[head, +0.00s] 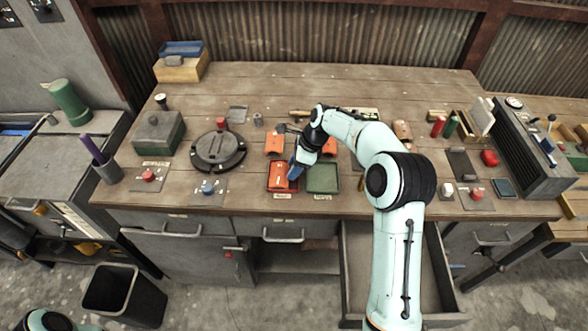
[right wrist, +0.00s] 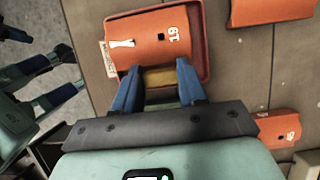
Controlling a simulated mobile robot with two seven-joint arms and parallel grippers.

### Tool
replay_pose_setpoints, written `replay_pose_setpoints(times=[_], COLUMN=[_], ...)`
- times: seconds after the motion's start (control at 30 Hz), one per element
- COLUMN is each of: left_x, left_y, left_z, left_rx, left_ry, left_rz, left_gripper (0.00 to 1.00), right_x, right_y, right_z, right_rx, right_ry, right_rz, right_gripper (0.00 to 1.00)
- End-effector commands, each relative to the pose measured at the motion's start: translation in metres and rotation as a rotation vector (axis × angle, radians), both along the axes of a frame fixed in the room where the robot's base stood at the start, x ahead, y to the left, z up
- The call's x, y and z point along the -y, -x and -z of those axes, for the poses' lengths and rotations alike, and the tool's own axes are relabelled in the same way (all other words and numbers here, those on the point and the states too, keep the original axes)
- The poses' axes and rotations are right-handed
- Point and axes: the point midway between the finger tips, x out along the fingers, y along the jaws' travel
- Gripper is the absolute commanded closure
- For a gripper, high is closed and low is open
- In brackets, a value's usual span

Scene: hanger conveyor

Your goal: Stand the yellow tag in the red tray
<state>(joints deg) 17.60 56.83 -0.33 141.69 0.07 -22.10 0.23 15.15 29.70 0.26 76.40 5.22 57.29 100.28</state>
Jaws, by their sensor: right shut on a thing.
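The red tray (head: 270,188) is at the front middle of the bench, and its rim also shows in the right wrist view (right wrist: 208,72). An orange tag numbered 19 (right wrist: 155,40) lies in it. My right gripper (head: 293,172) is over the tray's right part. In the right wrist view its blue fingers (right wrist: 158,75) are shut on a yellow-brown piece, the yellow tag (right wrist: 158,78), mostly hidden between them. I cannot tell whether the tag touches the tray floor. My left gripper (right wrist: 68,78) shows at the left of the right wrist view, fingers apart and empty.
A green tray (head: 322,180) stands just right of the red tray. More orange tags (head: 274,144) lie behind. A round dark fixture (head: 218,151) and a button plate (head: 208,191) are to the left. An open drawer (head: 355,270) juts out below the bench front.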

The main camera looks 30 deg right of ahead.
Motion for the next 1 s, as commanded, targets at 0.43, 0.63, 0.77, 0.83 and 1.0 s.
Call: replay_pose_setpoints(times=[0.43, 0.63, 0.77, 0.83, 1.0], left_x=[0.000, 0.000, 0.000, 0.000, 0.000], left_y=[0.002, 0.003, 0.003, 0.003, 0.003], left_z=[0.002, 0.003, 0.003, 0.004, 0.004], left_rx=[-0.002, -0.003, -0.003, -0.003, -0.004], left_ry=[0.000, 0.000, 0.000, 0.000, 0.000], left_rz=[0.000, 0.000, 0.000, 0.000, 0.000], left_gripper=[0.57, 0.57, 0.57, 0.57, 0.57], right_x=[-0.001, -0.001, 0.000, 0.001, 0.002], right_y=[0.001, 0.002, 0.003, 0.003, 0.004], right_z=[0.015, 0.023, 0.028, 0.029, 0.029], right_rx=[-0.006, -0.009, -0.009, -0.010, -0.012], right_ry=[0.000, 0.002, 0.002, 0.005, 0.006], right_rz=[-0.002, -0.002, -0.002, -0.001, -0.002], right_gripper=[0.87, 0.87, 0.87, 0.87, 0.33])
